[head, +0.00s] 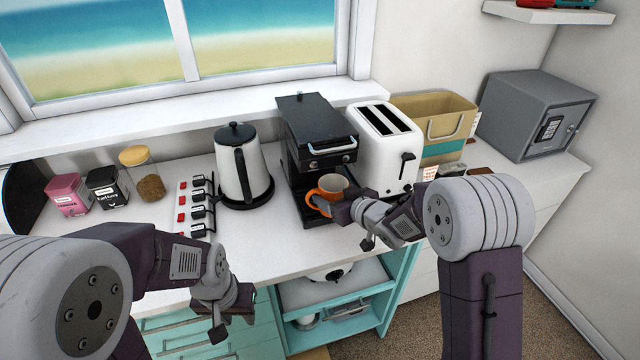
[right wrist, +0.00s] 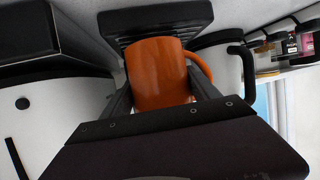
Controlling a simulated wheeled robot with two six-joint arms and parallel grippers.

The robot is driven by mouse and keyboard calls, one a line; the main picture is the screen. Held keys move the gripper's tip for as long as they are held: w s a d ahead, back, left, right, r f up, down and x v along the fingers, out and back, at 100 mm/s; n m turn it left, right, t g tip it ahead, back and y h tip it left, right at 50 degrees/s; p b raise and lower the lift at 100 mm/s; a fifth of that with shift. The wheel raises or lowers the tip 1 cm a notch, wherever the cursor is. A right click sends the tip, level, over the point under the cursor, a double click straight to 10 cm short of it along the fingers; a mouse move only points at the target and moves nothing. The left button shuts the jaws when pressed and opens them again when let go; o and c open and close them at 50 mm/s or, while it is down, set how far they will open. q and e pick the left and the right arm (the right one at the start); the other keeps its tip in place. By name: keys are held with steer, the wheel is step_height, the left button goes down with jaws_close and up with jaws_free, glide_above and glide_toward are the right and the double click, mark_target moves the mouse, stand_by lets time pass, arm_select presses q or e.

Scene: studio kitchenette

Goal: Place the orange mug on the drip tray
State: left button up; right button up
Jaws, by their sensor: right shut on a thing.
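The orange mug (head: 314,200) is upright at the front of the black coffee machine (head: 318,140). My right gripper (head: 337,208) is shut on the mug from the front right. In the right wrist view the mug (right wrist: 160,75) sits between the two fingers, with its handle to the right. The black ribbed drip tray (right wrist: 152,22) shows just beyond the mug; in the head view part of the tray (head: 307,217) shows beside it. I cannot tell whether the mug touches the tray. My left gripper (head: 232,318) hangs low before the counter's front edge, its jaws unclear.
A white kettle (head: 240,168) stands left of the machine and a white toaster (head: 385,150) close on its right. A power strip (head: 196,205), a glass jar (head: 146,178) and two tins stand further left. A tan bin (head: 430,120) and grey safe (head: 535,115) are right. The front counter is clear.

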mark_target(326, 186)
steer(key=w+a, duration=0.1)
steer(key=w, duration=0.2)
steer(key=shift+a+r, duration=0.15)
steer(key=shift+a, duration=0.2)
steer(key=w+a, duration=0.1)
steer(key=w+p, duration=0.1)
steer(key=shift+w+a+r, duration=0.1)
steer(key=shift+w+a, duration=0.25)
steer(key=shift+w+f, duration=0.2)
steer(key=shift+f, duration=0.8)
steer(key=shift+s+r, duration=0.1)
steer(key=shift+f+b, duration=0.2)
steer(key=shift+b, duration=0.1)
steer(key=o, duration=1.7)
